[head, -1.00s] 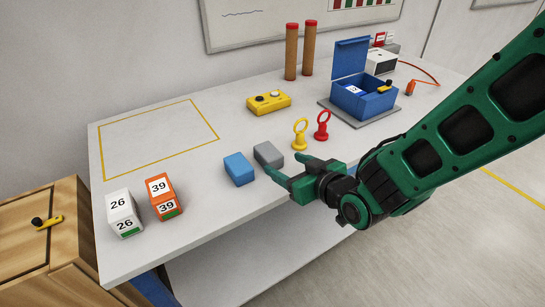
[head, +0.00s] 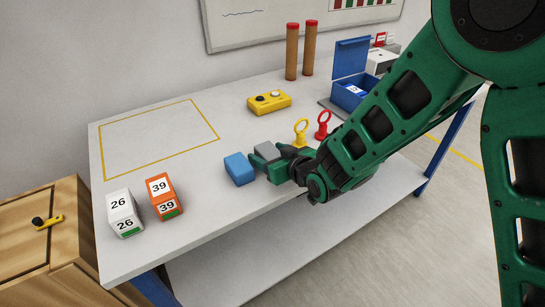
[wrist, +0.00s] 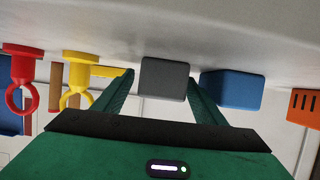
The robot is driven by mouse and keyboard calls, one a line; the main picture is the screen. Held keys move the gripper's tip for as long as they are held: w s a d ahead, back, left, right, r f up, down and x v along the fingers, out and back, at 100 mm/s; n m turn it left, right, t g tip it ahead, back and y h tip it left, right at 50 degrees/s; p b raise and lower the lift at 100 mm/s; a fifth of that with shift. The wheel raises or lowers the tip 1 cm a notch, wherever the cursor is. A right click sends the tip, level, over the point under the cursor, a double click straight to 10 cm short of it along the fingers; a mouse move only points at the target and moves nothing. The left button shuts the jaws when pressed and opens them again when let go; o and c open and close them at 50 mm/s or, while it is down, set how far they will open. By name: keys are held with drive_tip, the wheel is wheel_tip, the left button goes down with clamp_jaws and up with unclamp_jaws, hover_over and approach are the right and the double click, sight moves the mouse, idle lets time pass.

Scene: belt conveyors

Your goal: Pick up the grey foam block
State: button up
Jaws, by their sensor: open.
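The grey foam block (head: 268,151) lies on the white table, partly hidden behind my gripper in the head view. In the wrist view the grey block (wrist: 164,79) sits between the far ends of my two green fingers. My gripper (head: 262,159) is low over the table and open. In the wrist view my fingers (wrist: 160,95) stand either side of the block, with a small gap showing at each side. I cannot tell how deep the block is between them.
A blue block (head: 239,169) lies just left of my gripper, close to one finger. Yellow (head: 300,133) and red (head: 323,124) ring-topped pieces stand behind it. Numbered white (head: 123,213) and orange (head: 164,196) boxes stand at the front left. The outlined area (head: 158,137) is clear.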

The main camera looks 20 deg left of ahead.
drive_tip(key=shift+c, duration=0.6)
drive_tip(key=c, duration=1)
drive_tip(key=shift+r, duration=0.1)
